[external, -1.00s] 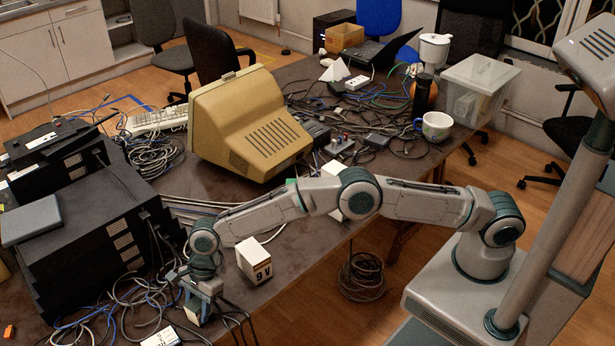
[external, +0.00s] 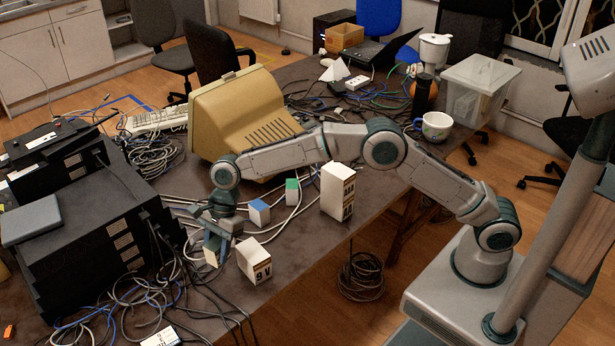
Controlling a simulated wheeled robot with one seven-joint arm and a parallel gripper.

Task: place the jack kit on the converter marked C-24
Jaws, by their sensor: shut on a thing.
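My gripper (external: 212,256) is shut on a small pale box (external: 211,257), mostly hidden by the fingers; I take it to be the jack kit, though no label on it is legible. It is held above the cables, just left of a white box marked 9 V (external: 254,262). I cannot read a C-24 mark anywhere, so I cannot tell which thing is the converter. Small boxes with a blue side (external: 259,212) and a green side (external: 292,191) stand behind the gripper to the right. A white label-faced thing (external: 160,337) lies at the bottom edge.
A tall white box marked AAA (external: 338,190) stands under my arm. A beige monitor (external: 235,120) is behind it. Black equipment (external: 90,235) fills the left side. Loose cables (external: 135,305) cover the front left. Bare tabletop (external: 300,240) shows right of the 9 V box.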

